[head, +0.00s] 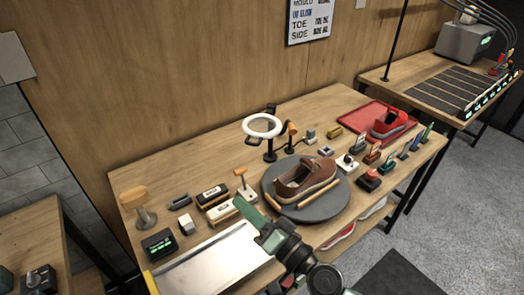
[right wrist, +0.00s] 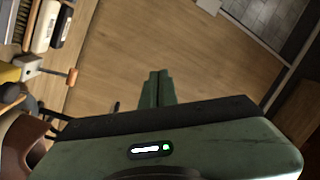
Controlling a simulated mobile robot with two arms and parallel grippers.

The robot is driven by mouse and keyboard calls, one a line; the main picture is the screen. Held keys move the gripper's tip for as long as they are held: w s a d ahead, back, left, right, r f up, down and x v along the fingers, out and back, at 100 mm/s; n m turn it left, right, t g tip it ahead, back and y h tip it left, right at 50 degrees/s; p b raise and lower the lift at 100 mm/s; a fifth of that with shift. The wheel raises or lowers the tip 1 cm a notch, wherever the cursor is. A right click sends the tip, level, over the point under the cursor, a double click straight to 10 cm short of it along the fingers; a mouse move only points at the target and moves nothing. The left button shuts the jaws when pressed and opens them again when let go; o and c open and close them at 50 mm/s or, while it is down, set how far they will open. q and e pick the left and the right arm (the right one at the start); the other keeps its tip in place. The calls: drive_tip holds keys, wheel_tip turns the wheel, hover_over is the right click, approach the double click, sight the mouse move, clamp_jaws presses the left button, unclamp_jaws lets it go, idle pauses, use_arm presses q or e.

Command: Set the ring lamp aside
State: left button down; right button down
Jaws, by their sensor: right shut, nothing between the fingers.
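The ring lamp (head: 262,135) stands on the workbench behind the round dark turntable (head: 328,212), in the head view. Its white ring is tilted on a dark stand with a round base. A brown shoe (head: 305,181) rests on the turntable, in front of the lamp. My right gripper (head: 243,204) is over the front of the bench, left of the turntable and apart from the lamp. In the right wrist view its green fingers (right wrist: 155,88) are together with nothing between them. I cannot make out the lamp in that view. My left gripper is not in view.
Brushes and small boxes (head: 213,196) stand left of the turntable. A red tray (head: 362,121) with a red shoe (head: 389,122) is at the back right.

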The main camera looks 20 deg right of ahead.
drive_tip(key=w+d+m+h, duration=0.6)
drive_tip(key=d+m+h, duration=0.4)
drive_tip(key=d+m, duration=0.25)
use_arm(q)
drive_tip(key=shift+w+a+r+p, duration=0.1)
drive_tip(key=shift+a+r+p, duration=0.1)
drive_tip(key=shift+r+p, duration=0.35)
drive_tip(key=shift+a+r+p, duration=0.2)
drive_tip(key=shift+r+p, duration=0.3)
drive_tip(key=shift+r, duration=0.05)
use_arm(e)
drive_tip(key=w+a+f, duration=0.1)
drive_tip(key=w+a, duration=0.2)
drive_tip(key=w, duration=0.9)
drive_tip(key=shift+w+f+m+t, duration=0.2)
drive_tip(key=shift+w+m+t, duration=0.1)
drive_tip(key=shift+w+m, duration=0.15)
